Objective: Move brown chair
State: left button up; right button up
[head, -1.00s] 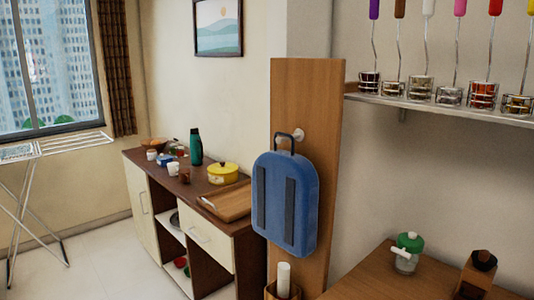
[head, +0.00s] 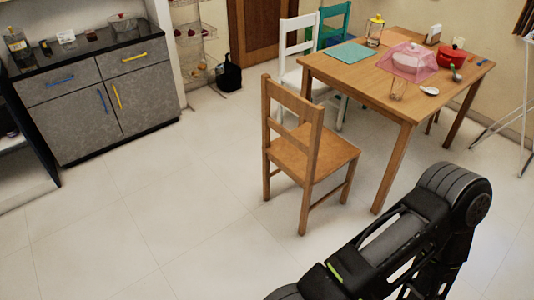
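The brown wooden chair (head: 306,155) stands upright on the tiled floor in the middle of the head view, at the near left side of the wooden table. Its backrest is on the left and its seat reaches toward the table. One of my arms comes in from the lower right, in front of the chair and apart from it in the picture. Neither of my grippers shows in this view.
The wooden table (head: 352,72) holds a red pot (head: 451,56), a pink cover and a teal mat. A white chair (head: 297,72) and a teal chair (head: 334,24) stand behind the brown one. A grey cabinet (head: 85,95) is at left. The floor between is clear.

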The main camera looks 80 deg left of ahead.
aim_at(309, 154)
jog(key=u, duration=2.35)
jog(key=i+j+z, duration=0.1)
jog(key=i+j, duration=0.15)
jog(key=j, duration=0.3)
jog(key=i+j+z, duration=0.1)
jog(key=i+j, duration=0.2)
jog(key=j, duration=0.3)
jog(key=i+j+z, duration=0.1)
jog(key=j, duration=0.5)
jog(key=i+j+z, duration=0.1)
jog(key=i+j, duration=0.2)
jog(key=j, duration=0.3)
jog(key=i+j+z, duration=0.1)
jog(key=j, duration=0.55)
jog(key=i+j+z, duration=0.1)
jog(key=i+j, duration=0.2)
jog(key=j, duration=0.35)
jog(key=i+j+z, duration=0.1)
jog(key=j, duration=0.55)
jog(key=i+j+z, duration=0.15)
jog(key=j, duration=0.5)
